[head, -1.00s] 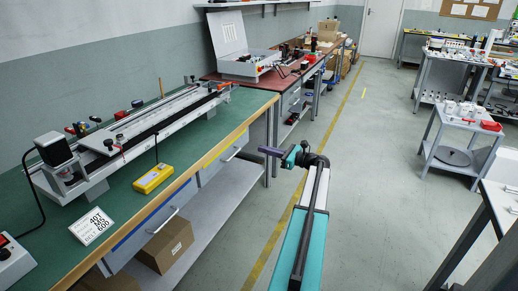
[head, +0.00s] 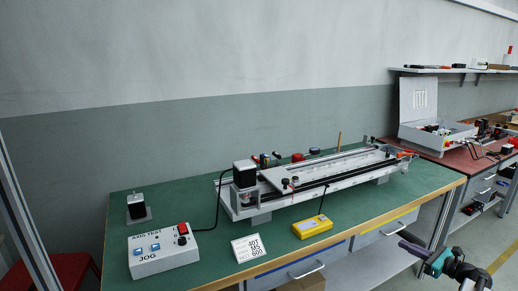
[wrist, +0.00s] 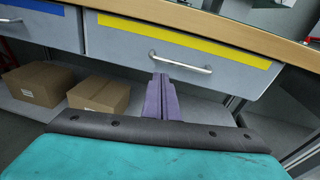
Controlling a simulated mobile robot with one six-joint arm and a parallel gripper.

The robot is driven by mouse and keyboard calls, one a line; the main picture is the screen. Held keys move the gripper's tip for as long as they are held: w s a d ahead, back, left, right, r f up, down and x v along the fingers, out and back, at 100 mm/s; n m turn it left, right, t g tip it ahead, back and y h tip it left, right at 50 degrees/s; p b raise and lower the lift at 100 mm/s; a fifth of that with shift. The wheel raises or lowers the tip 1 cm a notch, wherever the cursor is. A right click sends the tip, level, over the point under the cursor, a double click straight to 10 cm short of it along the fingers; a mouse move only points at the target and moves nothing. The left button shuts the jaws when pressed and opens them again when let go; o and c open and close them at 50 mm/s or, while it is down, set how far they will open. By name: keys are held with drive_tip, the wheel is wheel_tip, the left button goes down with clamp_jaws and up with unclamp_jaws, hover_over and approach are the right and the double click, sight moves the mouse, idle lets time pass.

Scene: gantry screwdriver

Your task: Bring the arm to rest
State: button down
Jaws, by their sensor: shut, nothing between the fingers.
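My gripper (head: 404,245) shows at the lower right of the head view, beside the front edge of the green workbench (head: 190,198). Its purple fingers point left toward the bench front. In the wrist view the two fingers (wrist: 159,77) lie together, shut with nothing between them. They are in front of a grey drawer with a yellow strip (wrist: 190,42). Part of my teal arm is cut off at the lower right of the head view.
On the bench are a linear gantry (head: 320,177), a jog control box (head: 164,250), a yellow meter (head: 313,227) and a label card (head: 249,247). Cardboard boxes (wrist: 100,94) stand on the shelf below. A red-topped bench (head: 460,153) is at the right.

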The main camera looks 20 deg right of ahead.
drive_tip(key=w+a+f+n+g+y+p, duration=0.1)
drive_tip(key=w+a+f+n+g+p, duration=0.15)
drive_tip(key=a+f, duration=0.6)
drive_tip(key=w+a+f+n+g+y+p, duration=0.1)
drive_tip(key=a+f+n+g, duration=0.25)
drive_tip(key=a, duration=0.95)
drive_tip(key=w+a+f+n+g+y+p, duration=0.1)
drive_tip(key=w+a+f+n+g+p, duration=0.25)
drive_tip(key=a, duration=0.75)
drive_tip(key=s+a+f+n+g+h+p, duration=0.15)
drive_tip(key=s+a+f+n+g, duration=0.35)
drive_tip(key=s+a, duration=0.55)
drive_tip(key=s+a+f+n+g+p, duration=0.3)
drive_tip(key=s+a+f+n, duration=0.35)
drive_tip(key=a, duration=0.75)
drive_tip(key=s+a+r+n+g+h+p, duration=0.1)
drive_tip(key=s+a+n+g+h+p, duration=0.1)
drive_tip(key=s+n, duration=0.3)
drive_tip(key=s+a+r+n+g+h+p, duration=0.1)
drive_tip(key=s+n+h, duration=0.3)
drive_tip(key=s, duration=0.8)
drive_tip(key=shift+a+n+g+p, duration=0.45)
drive_tip(key=shift+a+n, duration=0.1)
drive_tip(key=shift+n, duration=0.45)
drive_tip(key=shift+s+r, duration=0.1)
drive_tip(key=shift+r, duration=0.05)
